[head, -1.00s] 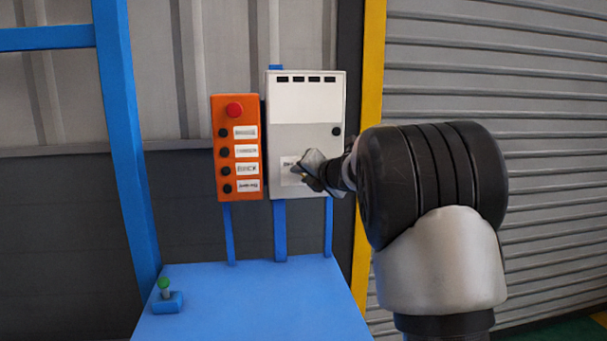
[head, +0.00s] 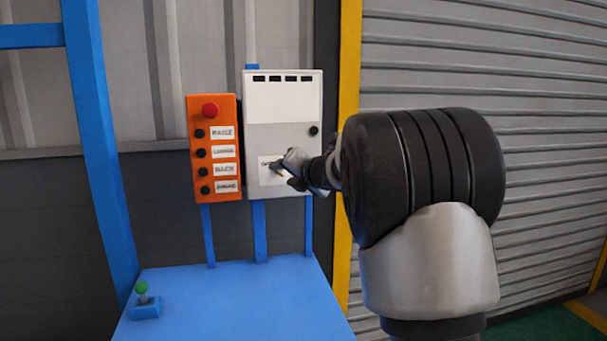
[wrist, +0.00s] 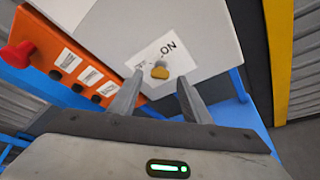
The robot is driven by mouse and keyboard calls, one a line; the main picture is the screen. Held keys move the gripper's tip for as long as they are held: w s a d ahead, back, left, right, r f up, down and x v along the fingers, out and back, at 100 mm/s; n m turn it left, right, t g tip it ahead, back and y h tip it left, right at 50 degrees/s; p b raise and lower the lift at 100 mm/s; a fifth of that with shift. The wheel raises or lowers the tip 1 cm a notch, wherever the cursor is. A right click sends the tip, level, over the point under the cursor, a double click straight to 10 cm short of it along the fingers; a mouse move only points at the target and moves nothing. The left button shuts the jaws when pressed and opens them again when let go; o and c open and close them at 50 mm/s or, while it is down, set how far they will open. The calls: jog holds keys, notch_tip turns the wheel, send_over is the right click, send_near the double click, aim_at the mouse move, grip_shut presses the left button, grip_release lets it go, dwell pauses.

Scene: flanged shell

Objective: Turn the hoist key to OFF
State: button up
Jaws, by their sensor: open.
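The hoist key (wrist: 160,71) shows in the wrist view as a small yellow knob on a white label plate (wrist: 152,58). "ON" is readable on the plate; the marking on its other side is too small to read. The plate sits on the lower front of the light grey cabinet (head: 283,100). My gripper (wrist: 152,98) is open, its two fingers on either side of the key's line and apart from it. In the head view my gripper (head: 276,168) is in front of the plate and hides the key.
An orange button box (head: 198,167) with a red mushroom button (head: 210,110) is close left of the cabinet. A yellow post (head: 348,60) stands right of the cabinet.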

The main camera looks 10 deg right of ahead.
jog(key=p+v, duration=0.1)
jog(key=v, duration=1.4)
jog(key=shift+d, duration=0.1)
